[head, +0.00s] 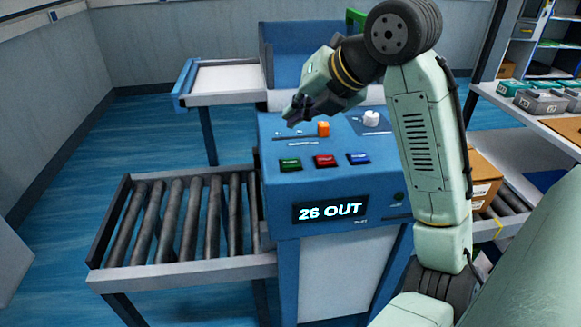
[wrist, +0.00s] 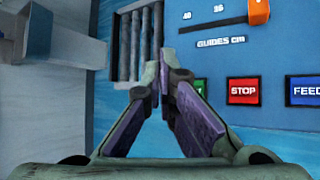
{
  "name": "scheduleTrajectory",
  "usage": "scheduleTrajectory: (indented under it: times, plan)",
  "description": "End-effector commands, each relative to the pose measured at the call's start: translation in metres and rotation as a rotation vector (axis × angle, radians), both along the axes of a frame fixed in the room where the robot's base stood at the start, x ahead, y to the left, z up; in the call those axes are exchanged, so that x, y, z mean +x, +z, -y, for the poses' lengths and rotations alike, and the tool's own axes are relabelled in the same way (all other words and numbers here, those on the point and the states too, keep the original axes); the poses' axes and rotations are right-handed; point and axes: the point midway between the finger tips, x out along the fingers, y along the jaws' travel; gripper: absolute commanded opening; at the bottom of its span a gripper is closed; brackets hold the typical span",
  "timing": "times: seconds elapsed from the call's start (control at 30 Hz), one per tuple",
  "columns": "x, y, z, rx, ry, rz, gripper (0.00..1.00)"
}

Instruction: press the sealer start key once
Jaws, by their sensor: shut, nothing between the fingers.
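The blue sealer panel (head: 275,190) carries a green key (head: 290,164), a red key (head: 325,161) and a blue key (head: 358,158) in a row. In the wrist view, the red key (wrist: 243,91) reads STOP and the blue key (wrist: 305,90) reads FEED. The green key (wrist: 199,86) is mostly hidden behind my right finger there, and its label cannot be read. My gripper (head: 290,117) is shut and empty, above the panel's upper left edge. In the wrist view, its fingertips (wrist: 163,58) meet left of the green key, apart from it.
An orange slider (head: 323,129) and a white knob (head: 371,118) stick up behind the keys. A display (head: 330,211) reads 26 OUT. A roller conveyor (head: 185,222) lies left of the panel. A cardboard box (head: 484,178) stands to the right, past my arm.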

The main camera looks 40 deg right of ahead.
Motion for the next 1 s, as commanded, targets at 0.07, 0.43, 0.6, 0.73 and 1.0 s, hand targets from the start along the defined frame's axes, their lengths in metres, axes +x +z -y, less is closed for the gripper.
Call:
scheduleTrajectory:
  times: [0.07,0.43,0.6,0.73,1.0]
  plan:
    - [-0.001,-0.018,0.001,0.000,-0.001,-0.002,0.00]
    - [0.000,-0.062,0.000,0.000,0.001,0.001,0.00]
    - [0.000,-0.064,0.000,-0.001,0.001,0.000,0.00]
    - [0.000,-0.063,0.000,0.000,0.000,0.000,0.00]
    - [0.000,-0.063,0.000,-0.001,-0.001,-0.001,0.00]
